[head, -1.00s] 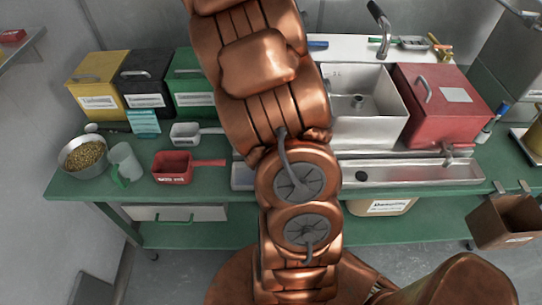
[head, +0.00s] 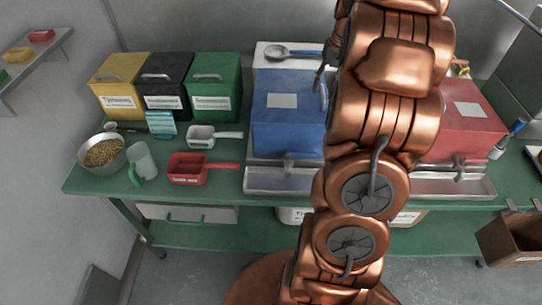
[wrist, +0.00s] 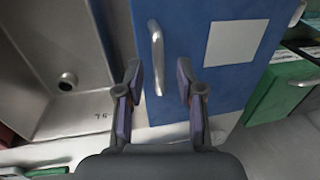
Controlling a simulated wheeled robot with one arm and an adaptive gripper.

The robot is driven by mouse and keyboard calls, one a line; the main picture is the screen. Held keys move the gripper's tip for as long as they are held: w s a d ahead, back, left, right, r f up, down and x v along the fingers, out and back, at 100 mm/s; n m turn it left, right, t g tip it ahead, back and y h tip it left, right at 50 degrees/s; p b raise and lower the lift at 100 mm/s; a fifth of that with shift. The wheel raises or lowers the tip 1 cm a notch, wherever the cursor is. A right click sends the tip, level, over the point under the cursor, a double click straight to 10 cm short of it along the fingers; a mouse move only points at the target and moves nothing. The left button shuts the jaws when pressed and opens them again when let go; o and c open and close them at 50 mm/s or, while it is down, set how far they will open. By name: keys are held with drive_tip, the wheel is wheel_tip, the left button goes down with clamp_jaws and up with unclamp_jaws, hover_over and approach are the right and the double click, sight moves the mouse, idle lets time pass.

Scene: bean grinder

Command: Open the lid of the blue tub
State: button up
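The blue tub (head: 287,125) stands on the green bench in the head view, left of my arm. Its blue lid, with a white label, looks shut. The lid's metal handle (head: 323,98) is at its right side, close to my arm. In the wrist view the blue lid (wrist: 190,40) fills the middle, and the handle (wrist: 156,55) appears between the fingertips of my gripper (wrist: 158,75). The two fingers are apart, one on each side of the handle in the picture. I cannot tell how deep they reach. My arm mostly hides the gripper in the head view.
An open steel basin (wrist: 55,60) lies beside the blue tub. A green bin (head: 215,90) stands left of the tub and a red bin (head: 470,125) right of it. A red scoop (head: 188,168), a white scoop (head: 202,137) and a bowl of beans (head: 102,155) sit at the left.

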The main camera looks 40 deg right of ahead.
drive_tip(key=shift+d, duration=0.2)
drive_tip(key=shift+d+r+b, duration=0.5)
drive_tip(key=shift+r+b, duration=0.6)
drive_tip(key=shift+r, duration=2.55)
drive_tip(key=s+a+f+n+g, duration=0.1)
drive_tip(key=a, duration=0.7)
drive_tip(key=s+a+f+n, duration=0.1)
drive_tip(key=s+a+n, duration=0.1)
drive_tip(key=a, duration=0.7)
drive_tip(key=s+a+f+n+g, duration=0.1)
drive_tip(key=s+a+f, duration=0.3)
drive_tip(key=s+a, duration=0.5)
drive_tip(key=shift+s+a+f+n+h, duration=0.15)
drive_tip(key=shift+s+a+n+h, duration=0.45)
drive_tip(key=shift+a, duration=1.35)
drive_tip(key=shift+w+y, duration=0.25)
drive_tip(key=shift+y, duration=0.05)
